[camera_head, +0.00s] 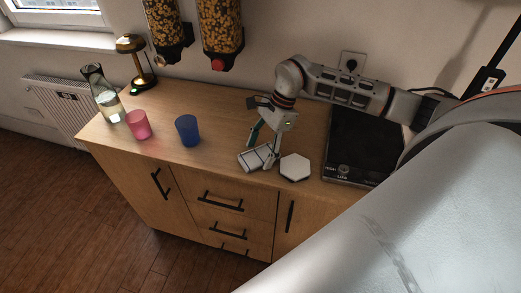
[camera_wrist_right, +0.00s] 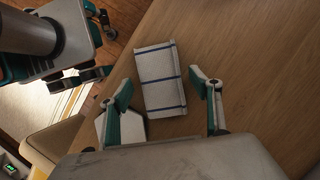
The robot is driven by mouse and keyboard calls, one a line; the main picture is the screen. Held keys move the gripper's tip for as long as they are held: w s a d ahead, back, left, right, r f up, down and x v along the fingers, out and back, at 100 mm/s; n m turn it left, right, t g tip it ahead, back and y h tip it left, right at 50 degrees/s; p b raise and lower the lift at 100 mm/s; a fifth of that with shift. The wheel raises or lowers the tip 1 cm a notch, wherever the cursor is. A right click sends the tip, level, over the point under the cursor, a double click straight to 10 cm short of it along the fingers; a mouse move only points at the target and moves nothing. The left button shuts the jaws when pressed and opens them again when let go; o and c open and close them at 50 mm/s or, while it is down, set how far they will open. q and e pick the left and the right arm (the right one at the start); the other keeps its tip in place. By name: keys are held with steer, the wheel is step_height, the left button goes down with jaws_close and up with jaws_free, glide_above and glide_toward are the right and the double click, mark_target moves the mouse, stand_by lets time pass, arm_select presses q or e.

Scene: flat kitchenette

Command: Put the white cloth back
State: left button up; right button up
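The white cloth (camera_head: 252,158), folded with dark blue stripes, lies on the wooden counter near its front edge. In the right wrist view the cloth (camera_wrist_right: 158,72) shows between and beyond my fingertips. My right gripper (camera_head: 259,154) is open above it, pointing down, with one finger to each side. In the wrist view there is a gap between the right finger and the cloth, and the gripper (camera_wrist_right: 161,80) holds nothing. A teal and grey part, probably my left gripper (camera_wrist_right: 85,50), shows at the upper left of the wrist view; its fingers are unclear.
A white hexagonal piece (camera_head: 295,167) lies close right of the cloth. A black hob (camera_head: 353,148) is further right. A blue cup (camera_head: 188,131), a pink cup (camera_head: 139,125), a carafe (camera_head: 104,96) and a lamp (camera_head: 136,63) stand left. The counter between blue cup and cloth is clear.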

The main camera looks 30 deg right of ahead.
steer(key=shift+r, duration=0.25)
arm_select(q)
steer(key=shift+w+d+b, duration=0.3)
steer(key=shift+d+b, duration=0.05)
steer(key=shift+b, duration=0.25)
arm_select(e)
steer(key=v, duration=1.1)
steer(key=shift+d+r, duration=0.15)
steer(key=shift+r, duration=0.25)
arm_select(q)
steer(key=shift+f, duration=0.15)
steer(key=shift+s, duration=0.1)
